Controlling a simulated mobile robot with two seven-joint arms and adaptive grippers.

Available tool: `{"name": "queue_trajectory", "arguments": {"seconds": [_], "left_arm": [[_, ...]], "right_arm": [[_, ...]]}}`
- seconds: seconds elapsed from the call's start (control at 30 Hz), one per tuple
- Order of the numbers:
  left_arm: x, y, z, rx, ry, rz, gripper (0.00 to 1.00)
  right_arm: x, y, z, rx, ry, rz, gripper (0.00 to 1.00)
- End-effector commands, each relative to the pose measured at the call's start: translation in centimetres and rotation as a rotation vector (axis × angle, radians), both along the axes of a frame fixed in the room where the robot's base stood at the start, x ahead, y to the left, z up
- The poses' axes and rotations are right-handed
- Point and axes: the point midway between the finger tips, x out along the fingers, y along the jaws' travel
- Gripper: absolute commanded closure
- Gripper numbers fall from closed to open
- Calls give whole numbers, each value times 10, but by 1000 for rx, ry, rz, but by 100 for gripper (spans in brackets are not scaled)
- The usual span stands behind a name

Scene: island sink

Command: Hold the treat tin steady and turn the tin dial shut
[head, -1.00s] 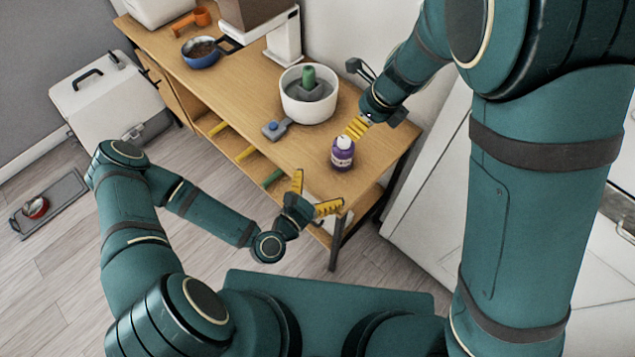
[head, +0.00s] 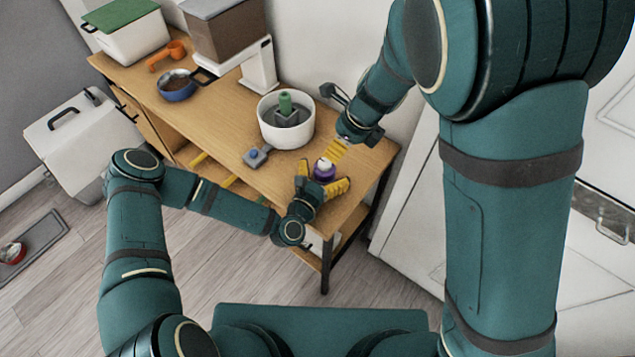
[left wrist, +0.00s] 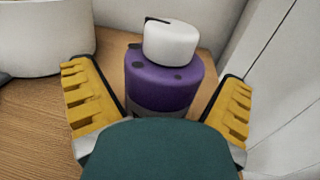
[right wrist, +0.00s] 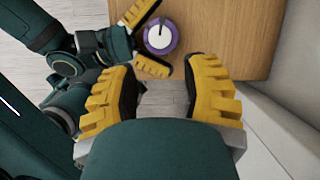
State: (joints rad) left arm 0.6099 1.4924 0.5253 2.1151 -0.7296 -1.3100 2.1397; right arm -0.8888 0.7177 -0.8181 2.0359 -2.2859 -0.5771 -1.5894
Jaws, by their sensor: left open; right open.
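The treat tin (head: 325,175) is a purple can with a white dial (left wrist: 171,42) on top. It stands upright near the right end of the wooden table, and its lower part is hidden in the left wrist view. My left gripper (head: 325,172) is open, with a yellow finger on either side of the tin and gaps between. The dial (right wrist: 160,38) shows a dark pointer line in the right wrist view. My right gripper (head: 335,151) is open and empty, just behind and above the tin.
A white pot-like bowl (head: 274,131) with a green-topped piece stands left of the tin. A grey scoop-like thing with a blue button (head: 256,156) lies nearby. The table's right edge is close to the tin.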

Motion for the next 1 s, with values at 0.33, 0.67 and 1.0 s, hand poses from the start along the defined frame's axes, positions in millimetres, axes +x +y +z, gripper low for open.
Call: {"name": "queue_trajectory", "arguments": {"seconds": [0.33,0.67,1.0], "left_arm": [[12,-6,0,0,0,1,3],[12,-6,0,0,0,0,69],[12,-6,0,0,0,0,93]], "right_arm": [[0,0,0,0,0,0,54],[0,0,0,0,0,0,54],[2,1,1,8,-2,-26,35]]}}
